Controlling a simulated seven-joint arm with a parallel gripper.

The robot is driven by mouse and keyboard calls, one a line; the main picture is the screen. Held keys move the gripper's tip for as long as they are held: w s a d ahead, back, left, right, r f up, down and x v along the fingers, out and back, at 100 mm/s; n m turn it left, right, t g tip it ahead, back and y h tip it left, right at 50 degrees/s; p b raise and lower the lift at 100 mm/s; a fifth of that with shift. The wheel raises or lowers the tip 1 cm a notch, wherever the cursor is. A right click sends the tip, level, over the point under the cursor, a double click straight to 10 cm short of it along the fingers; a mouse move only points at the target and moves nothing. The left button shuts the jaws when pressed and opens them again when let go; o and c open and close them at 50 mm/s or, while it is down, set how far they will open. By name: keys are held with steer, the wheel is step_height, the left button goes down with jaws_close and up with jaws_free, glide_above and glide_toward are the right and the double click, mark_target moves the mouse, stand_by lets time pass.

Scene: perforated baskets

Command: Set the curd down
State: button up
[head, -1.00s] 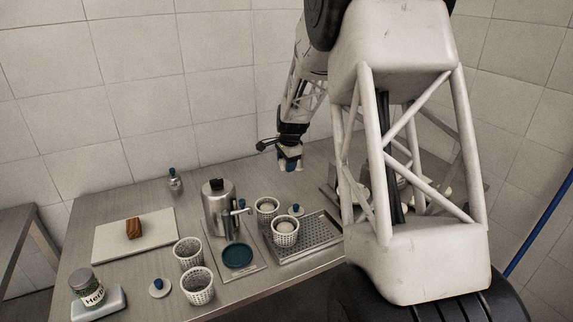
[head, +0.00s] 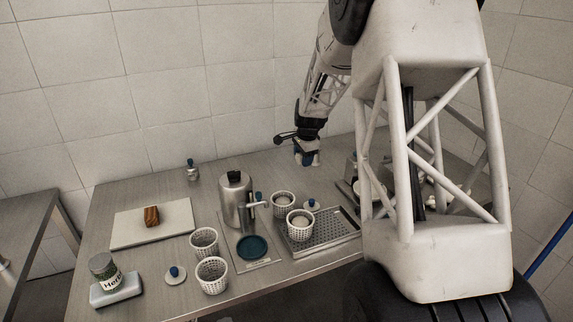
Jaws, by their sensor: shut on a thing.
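My gripper (head: 308,159) is over the back right part of the steel table, close to its surface, pointing down. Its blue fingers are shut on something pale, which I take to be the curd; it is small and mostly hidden. I cannot tell if it touches the table. Two perforated white baskets with pale rounds in them, one behind (head: 283,199) and one in front (head: 300,222), are at centre. Two more perforated baskets, one behind (head: 204,240) and one in front (head: 212,276), stand near the front edge.
A perforated steel tray (head: 335,236) lies right of centre. A steel pot (head: 235,203) stands behind a blue dish (head: 252,248). A white board (head: 125,228) carries a brown block (head: 152,216). A herb jar (head: 104,270) is front left. Table left of my gripper is clear.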

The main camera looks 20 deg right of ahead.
steer(key=w+a+n+y, duration=0.1)
steer(key=w+a+n, duration=0.4)
steer(key=w+a, duration=0.9)
steer(key=a, duration=0.3)
steer(key=shift+a+r+n, duration=0.15)
steer(key=shift+a+n, duration=0.15)
steer(key=shift+a, duration=0.1)
steer(key=shift+s+d+x, duration=0.1)
steer(key=shift+s+x, duration=0.1)
steer(key=shift+x, duration=0.8)
steer(key=shift+s+d+x, duration=0.1)
steer(key=shift+s+x, duration=0.1)
steer(key=shift+x, duration=0.85)
steer(key=shift+s+d+x, duration=0.1)
steer(key=shift+s+x, duration=0.1)
steer(key=shift+x, duration=0.8)
steer(key=shift+s+d+x, duration=0.1)
steer(key=shift+s+x, duration=0.1)
steer(key=shift+x, duration=0.8)
steer(key=shift+s+d+x, duration=0.1)
steer(key=shift+s+x, duration=0.1)
steer(key=shift+x, duration=0.75)
steer(key=shift+f, duration=0.25)
steer(key=o, duration=0.9)
steer(key=shift+r, duration=0.15)
